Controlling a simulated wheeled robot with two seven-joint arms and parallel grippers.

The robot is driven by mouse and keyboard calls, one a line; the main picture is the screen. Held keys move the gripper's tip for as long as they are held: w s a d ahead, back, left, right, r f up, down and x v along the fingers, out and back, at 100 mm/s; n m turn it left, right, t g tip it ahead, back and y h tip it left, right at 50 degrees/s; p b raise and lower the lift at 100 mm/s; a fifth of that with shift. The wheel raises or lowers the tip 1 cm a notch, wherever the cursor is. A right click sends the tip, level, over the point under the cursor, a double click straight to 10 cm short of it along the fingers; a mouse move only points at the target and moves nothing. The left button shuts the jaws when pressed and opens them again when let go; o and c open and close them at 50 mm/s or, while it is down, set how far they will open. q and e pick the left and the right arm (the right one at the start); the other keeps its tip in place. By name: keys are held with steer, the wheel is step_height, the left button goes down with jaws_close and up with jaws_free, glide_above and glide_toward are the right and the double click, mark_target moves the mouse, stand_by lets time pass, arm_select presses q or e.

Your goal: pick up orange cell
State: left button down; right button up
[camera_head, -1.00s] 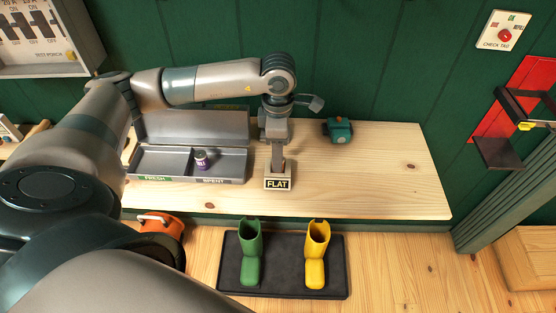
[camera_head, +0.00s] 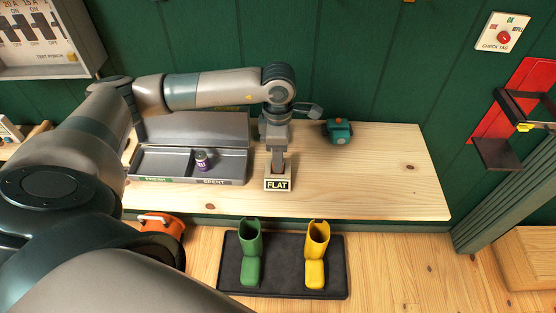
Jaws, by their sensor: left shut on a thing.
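My left gripper (camera_head: 278,166) points down at the small pale holder labelled FLAT (camera_head: 278,184) on the wooden bench. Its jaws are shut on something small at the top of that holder. The fingers and the holder hide that thing, so I cannot make out its colour or shape. No orange cell shows clearly anywhere. A purple cell with a pale top (camera_head: 202,161) stands in the right compartment, marked SPENT, of the grey open tray (camera_head: 221,180). My right gripper is not in view.
A teal and orange device (camera_head: 339,131) stands behind the holder to the right. The bench (camera_head: 390,170) is clear at right. Below, green (camera_head: 251,255) and yellow (camera_head: 316,255) boots stand on a dark mat (camera_head: 284,283). An orange object (camera_head: 163,224) is at lower left.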

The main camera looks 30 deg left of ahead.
arm_select(q)
steer(key=shift+r, duration=0.15)
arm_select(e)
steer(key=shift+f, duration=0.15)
